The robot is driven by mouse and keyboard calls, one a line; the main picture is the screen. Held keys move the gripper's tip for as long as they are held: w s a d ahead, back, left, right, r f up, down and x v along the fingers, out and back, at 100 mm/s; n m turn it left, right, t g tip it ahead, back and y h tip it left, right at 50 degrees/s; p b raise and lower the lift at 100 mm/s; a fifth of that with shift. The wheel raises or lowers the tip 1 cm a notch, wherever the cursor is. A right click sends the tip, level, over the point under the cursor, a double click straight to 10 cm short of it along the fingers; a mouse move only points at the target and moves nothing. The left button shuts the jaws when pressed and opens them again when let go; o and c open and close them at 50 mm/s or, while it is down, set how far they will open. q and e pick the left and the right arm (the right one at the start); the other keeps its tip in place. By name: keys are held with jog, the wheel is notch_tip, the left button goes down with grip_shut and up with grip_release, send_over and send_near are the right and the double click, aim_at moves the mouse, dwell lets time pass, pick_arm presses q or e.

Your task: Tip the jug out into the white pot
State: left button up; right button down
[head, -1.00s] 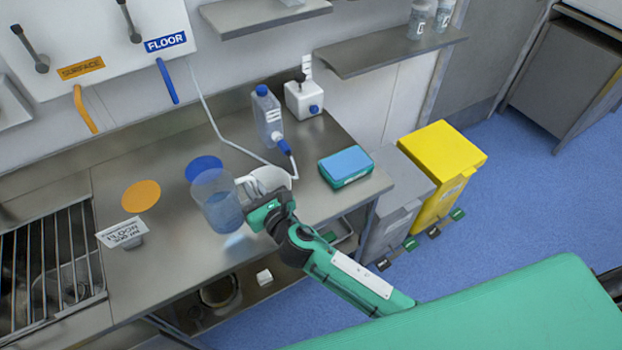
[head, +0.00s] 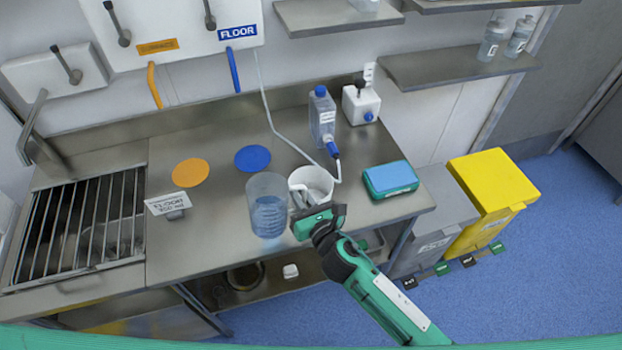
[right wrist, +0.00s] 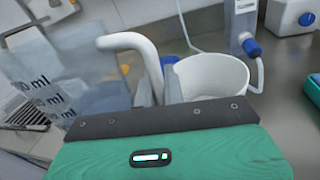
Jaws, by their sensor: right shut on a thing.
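The jug (head: 267,207) is tall and clear, with some bluish liquid in its lower part. In the head view it looks about upright, left of the white pot (head: 325,187); I cannot tell whether its base touches the counter. My right gripper (head: 317,216) is shut on the jug's white handle (right wrist: 131,41), which curves over from the jug's wall in the right wrist view. The pot shows just beyond the fingers there (right wrist: 213,77), open at the top. The gripper hides part of the pot's near side in the head view. My left gripper is out of view.
A clear bottle (head: 321,117) with a blue cap stands behind the pot, a tube beside it. A blue-topped green box (head: 391,179) lies to the right. The counter front (head: 215,245) is clear.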

jog(key=shift+w+d+m+g+p, duration=0.2)
jog(key=shift+m+g+p, duration=0.2)
jog(key=shift+m+p, duration=0.5)
jog(key=shift+w+d+m+g+p, duration=0.15)
jog(key=shift+m+g+p, duration=0.25)
jog(key=shift+m+p, duration=0.5)
jog(key=r+m+p, duration=0.1)
jog(key=p, duration=0.1)
jog(key=shift+w+r+m+g+p, duration=0.1)
jog(key=shift+r+m+g+p, duration=0.15)
jog(key=shift+m+g+p, duration=0.05)
jog(key=shift+f+m, duration=0.1)
jog(key=shift+m, duration=0.2)
jog(key=shift+s+a+m+g+p, duration=0.15)
jog(key=shift+s+m+g+p, duration=0.05)
jog(key=shift+m+g+p, duration=0.15)
jog(key=shift+s+a+f+m+y, duration=0.3)
jog(key=shift+s+a+f+m, duration=0.1)
jog(key=shift+m, duration=0.15)
jog(key=shift+s+a+r+m+g, duration=0.25)
jog(key=shift+s+r+m+g, duration=0.1)
jog(key=shift+m+g, duration=0.3)
